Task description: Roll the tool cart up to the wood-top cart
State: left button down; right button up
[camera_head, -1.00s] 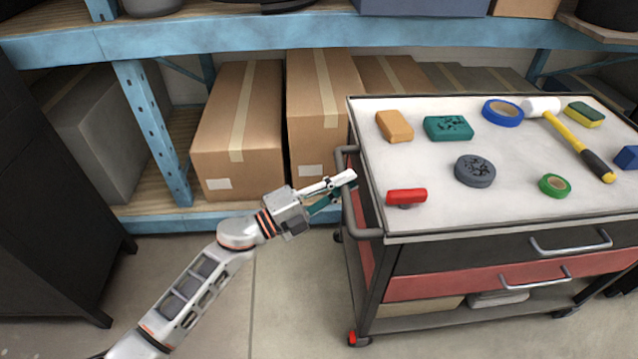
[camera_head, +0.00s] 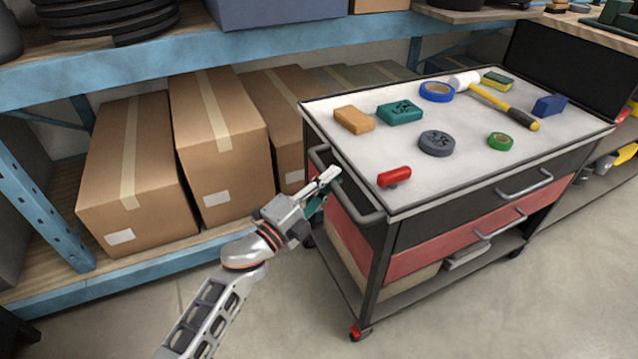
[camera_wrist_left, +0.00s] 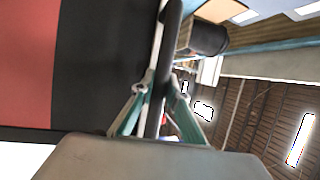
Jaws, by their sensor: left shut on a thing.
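The tool cart (camera_head: 400,245) stands at the right of centre in the head view, with a pale top, black and red drawers and small casters. Its dark push handle (camera_head: 352,203) is on the left end. My left gripper (camera_head: 328,178) is at this handle, shut on it. In the left wrist view the fingers (camera_wrist_left: 157,105) close around the dark handle bar (camera_wrist_left: 168,50), with the black and red cart side (camera_wrist_left: 30,65) to the left. I cannot pick out the wood-top cart for sure. My right gripper is not in view.
A blue-framed shelf (camera_head: 290,50) with cardboard boxes (camera_head: 135,170) runs behind the cart. A hammer (camera_head: 490,97), tape rolls and other small items lie on the cart top. A dark panel (camera_head: 565,75) and loaded shelves stand at the right. The floor in front (camera_head: 500,310) is clear.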

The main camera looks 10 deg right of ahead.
pick_arm(q)
jog(key=shift+d+r, duration=0.1)
dwell(0.3)
jog(key=c, duration=2.2)
grip_release()
jog(key=shift+o, duration=1.2)
jog(key=shift+d, duration=0.2)
jog(key=shift+a, duration=0.1)
